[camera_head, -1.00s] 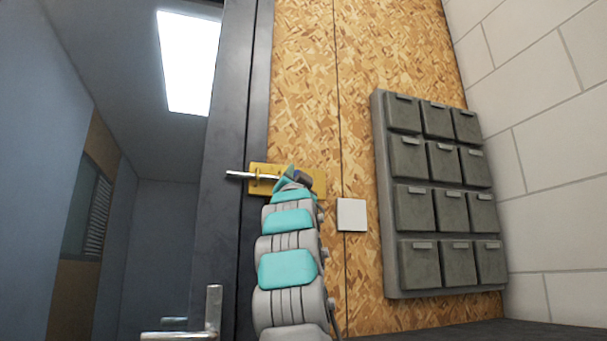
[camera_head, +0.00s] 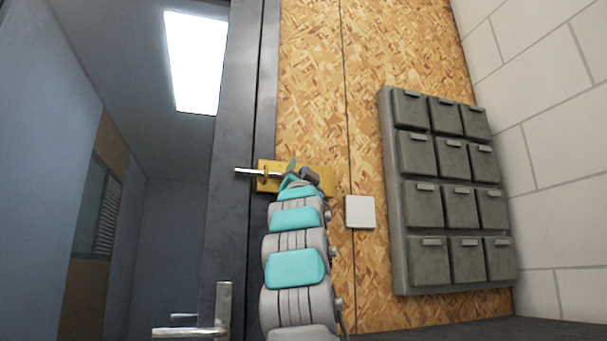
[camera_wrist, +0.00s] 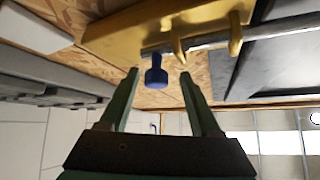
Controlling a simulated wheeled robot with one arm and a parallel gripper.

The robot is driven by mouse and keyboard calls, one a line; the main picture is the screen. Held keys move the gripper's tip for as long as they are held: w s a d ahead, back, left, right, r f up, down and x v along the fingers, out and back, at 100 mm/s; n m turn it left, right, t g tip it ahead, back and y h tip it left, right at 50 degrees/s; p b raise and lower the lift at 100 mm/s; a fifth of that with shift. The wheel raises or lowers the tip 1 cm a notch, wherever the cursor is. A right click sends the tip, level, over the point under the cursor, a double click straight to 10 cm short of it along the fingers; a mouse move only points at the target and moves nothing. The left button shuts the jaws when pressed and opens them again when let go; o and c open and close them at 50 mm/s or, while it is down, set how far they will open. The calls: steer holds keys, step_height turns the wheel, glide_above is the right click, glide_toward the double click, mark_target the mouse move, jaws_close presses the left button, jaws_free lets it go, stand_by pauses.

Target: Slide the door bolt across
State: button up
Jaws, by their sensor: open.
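The door bolt is a silver rod (camera_head: 247,171) in a yellow bracket plate (camera_head: 263,183) on the chipboard panel. Its left end sticks out past the plate, over the dark door frame. In the wrist view, the rod (camera_wrist: 208,41) passes through yellow loops on the plate (camera_wrist: 115,32), and a blue knob (camera_wrist: 156,76) hangs from it. My gripper (camera_wrist: 160,76) is open, its two green fingertips on either side of the knob, with gaps on both sides. In the head view, my gripper (camera_head: 294,176) is at the plate's right part, and my arm hides the knob.
A dark door frame (camera_head: 238,120) stands left of the plate, with a metal lever handle (camera_head: 222,315) lower down. A white switch plate (camera_head: 360,211) and a grey rack of boxes (camera_head: 450,190) are to the right.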

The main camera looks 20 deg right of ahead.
steer(key=b+v, duration=0.2)
steer(key=v, duration=0.5)
steer(key=shift+f+b, duration=0.15)
steer(key=shift+b, duration=0.25)
steer(key=shift+s+a, duration=0.1)
steer(key=shift+s, duration=0.05)
